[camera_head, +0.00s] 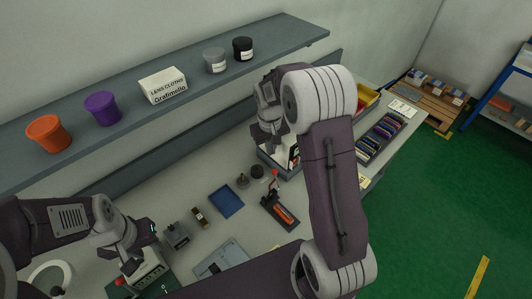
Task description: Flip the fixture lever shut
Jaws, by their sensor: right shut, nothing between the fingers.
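A dark fixture (279,211) with an orange-red strip on it stands on the bench near the middle. A lever with a red knob (275,172) stands upright at its back end. My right gripper (268,140) is shut and empty, above and behind the fixture and apart from the lever. My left gripper (146,256) is low at the bottom left, over a pale block-like device; its fingertips are not clear. Another red knob (118,282) shows beside that device. My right arm crosses the view just right of the fixture.
A blue tray (227,201), a grey plate (220,259) and small dark parts lie left of the fixture. The shelf (205,85) carries an orange cup (48,134), a purple cup (102,107), a white box (163,86) and two jars.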

